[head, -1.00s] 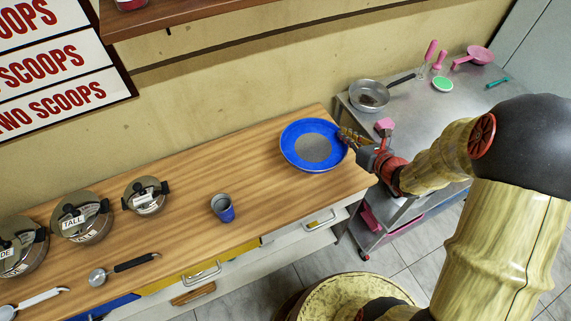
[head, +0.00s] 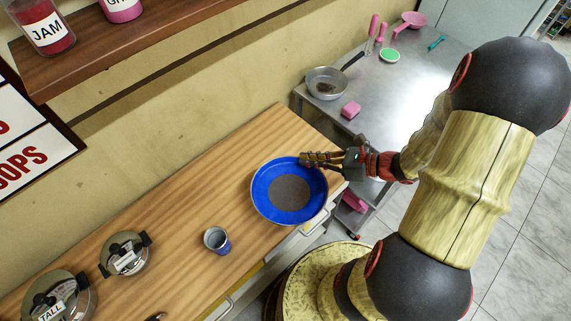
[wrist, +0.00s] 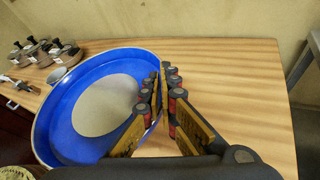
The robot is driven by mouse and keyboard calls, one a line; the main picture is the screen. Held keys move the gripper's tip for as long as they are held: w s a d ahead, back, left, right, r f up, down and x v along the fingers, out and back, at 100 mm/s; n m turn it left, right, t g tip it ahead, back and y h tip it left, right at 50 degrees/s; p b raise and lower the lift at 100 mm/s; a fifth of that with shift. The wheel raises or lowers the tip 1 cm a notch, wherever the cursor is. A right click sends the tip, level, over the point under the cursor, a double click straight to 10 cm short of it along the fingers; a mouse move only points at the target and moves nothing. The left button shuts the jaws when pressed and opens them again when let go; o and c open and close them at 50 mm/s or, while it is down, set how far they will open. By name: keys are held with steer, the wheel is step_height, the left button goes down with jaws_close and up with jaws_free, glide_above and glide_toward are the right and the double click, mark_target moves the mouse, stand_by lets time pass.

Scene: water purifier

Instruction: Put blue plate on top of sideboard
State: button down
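The blue plate (head: 264,196) with a grey-brown centre is at the right end of the wooden-topped sideboard (head: 190,175), close to its front edge. In the wrist view the plate (wrist: 70,110) fills the left and middle, over the wood. My gripper (head: 308,159) reaches in from the right at the plate's rim. In the wrist view, the fingers of my gripper (wrist: 160,95) are close together on both sides of the rim. I cannot tell whether the plate rests on the wood or is slightly raised.
Lidded pots (head: 126,256) stand farther left. A metal table (head: 400,85) at the right holds a pan (head: 327,83) and a pink sponge (head: 351,109). A shelf with jars (head: 45,28) is above. Bare wood lies behind the plate.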

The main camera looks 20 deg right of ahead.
steer(key=w+f+b, duration=0.1)
steer(key=w+f, duration=0.1)
steer(key=w, duration=0.1)
steer(key=w+f+b, duration=0.1)
steer(key=w+f, duration=0.2)
steer(key=w+a+f+b, duration=0.1)
steer(key=w+f, duration=0.1)
steer(key=w, duration=0.1)
steer(key=shift+w+f+b, duration=0.1)
steer(key=shift+f+b, duration=0.05)
steer(key=shift+b, duration=0.25)
steer(key=shift+w+f, duration=0.2)
steer(key=shift+f, duration=0.15)
step_height(320, 180, down, 3)
steer(key=shift+w+f+b, duration=0.15)
steer(key=shift+b, duration=1.05)
steer(key=c, duration=2.6)
jaws_free()
steer(key=shift+f, duration=0.1)
steer(key=o, duration=0.6)
steer(key=shift+c, duration=0.2)
